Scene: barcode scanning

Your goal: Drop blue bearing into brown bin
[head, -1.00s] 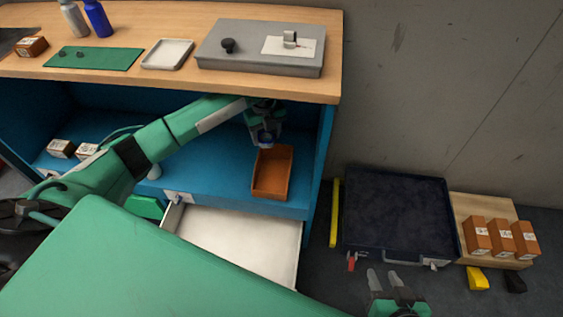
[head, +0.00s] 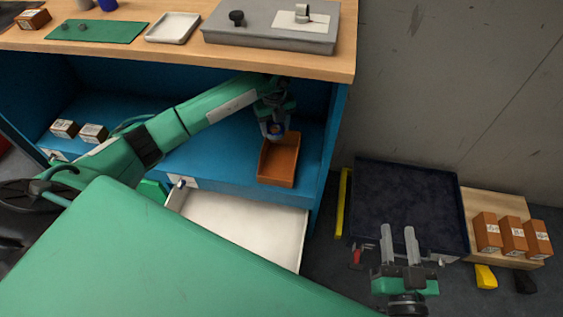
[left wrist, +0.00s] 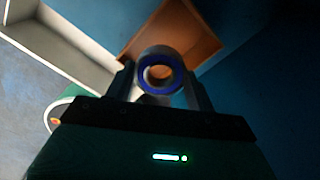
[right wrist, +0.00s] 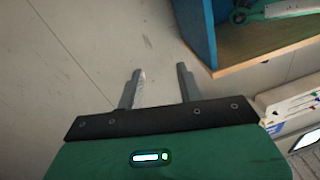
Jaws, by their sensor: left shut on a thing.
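The blue bearing (left wrist: 161,73), a ring with a blue band, is held between the fingers of my left gripper (head: 274,132). The brown bin (head: 279,178) stands on the blue shelf under the worktop. In the head view the left gripper is at the bin's back end, above it. In the left wrist view the bin (left wrist: 195,30) shows behind the bearing, which overlaps it in the picture. My right gripper (head: 400,236) is open and empty, low in front of the dark case at the right.
The wooden worktop (head: 180,60) overhangs the shelf close above my left arm. An open white drawer (head: 240,222) is below the shelf. A dark open case (head: 405,200) and a pallet with orange boxes (head: 513,236) are on the floor at the right.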

